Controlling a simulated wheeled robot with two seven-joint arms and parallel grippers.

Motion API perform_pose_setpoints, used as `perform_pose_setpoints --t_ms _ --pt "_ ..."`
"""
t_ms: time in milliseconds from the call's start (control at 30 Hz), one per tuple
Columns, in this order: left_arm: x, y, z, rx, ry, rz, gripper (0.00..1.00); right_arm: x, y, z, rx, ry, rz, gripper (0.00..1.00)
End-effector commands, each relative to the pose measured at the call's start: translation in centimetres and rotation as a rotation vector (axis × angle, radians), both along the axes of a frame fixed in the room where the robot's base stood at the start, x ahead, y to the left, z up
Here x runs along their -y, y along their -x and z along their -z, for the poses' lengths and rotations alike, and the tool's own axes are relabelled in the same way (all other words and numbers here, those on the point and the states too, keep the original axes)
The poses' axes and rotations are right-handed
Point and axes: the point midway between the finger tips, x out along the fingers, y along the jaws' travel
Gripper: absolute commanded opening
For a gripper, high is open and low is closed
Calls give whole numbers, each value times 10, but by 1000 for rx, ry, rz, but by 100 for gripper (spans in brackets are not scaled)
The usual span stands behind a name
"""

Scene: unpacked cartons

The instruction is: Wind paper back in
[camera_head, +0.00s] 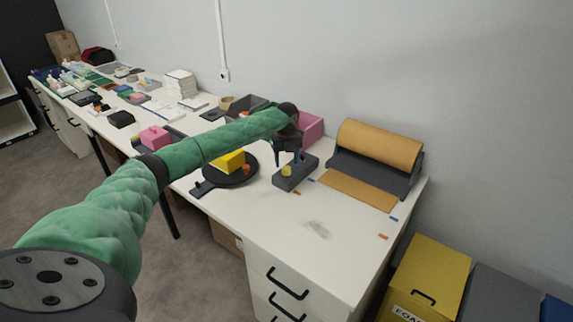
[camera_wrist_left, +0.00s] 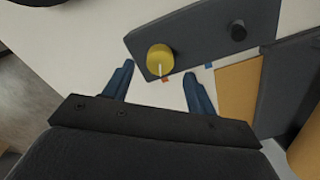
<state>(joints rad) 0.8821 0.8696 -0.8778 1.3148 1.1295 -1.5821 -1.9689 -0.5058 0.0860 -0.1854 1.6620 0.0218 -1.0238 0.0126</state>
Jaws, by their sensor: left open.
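A roll of brown paper (camera_head: 380,143) sits in a dark holder (camera_head: 372,174) at the right end of the table. A flat brown sheet (camera_head: 358,190) of it lies out in front; part of it also shows in the left wrist view (camera_wrist_left: 238,95). To its left is a dark grey control block (camera_head: 295,178) with a yellow knob (camera_head: 286,171). In the left wrist view the knob (camera_wrist_left: 160,57) carries a pale line, and a black peg (camera_wrist_left: 237,30) stands on the block. My left gripper (camera_head: 288,162) is open and empty, pointing down above the knob.
A black pan (camera_head: 232,177) with a yellow block (camera_head: 229,161) stands left of the control block. A pink bin (camera_head: 311,128) is behind it. Small orange and blue marks lie on the tabletop, whose front right is clear. A yellow bin (camera_head: 433,275) stands beside the table.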

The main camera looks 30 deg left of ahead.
Motion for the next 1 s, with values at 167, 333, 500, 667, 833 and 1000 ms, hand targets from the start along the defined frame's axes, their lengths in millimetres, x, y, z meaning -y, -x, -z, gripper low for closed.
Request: perform_pose_setpoints --t_ms 167,333,500,667,833,1000 --pt "0 1 20 -3 0 0 57 4 2 17 7 5 -2 0" --pt "0 0 29 0 0 1 57 6 4 25 12 7 -2 0" --pt "0 0 31 0 0 1 57 6 3 26 14 7 -3 0" --pt "0 0 31 0 0 1 45 6 3 26 14 7 -2 0" --pt "0 0 30 0 0 1 12 6 4 26 13 7 -2 0" --pt "0 0 30 0 0 -5 12 6 5 26 12 6 -3 0"
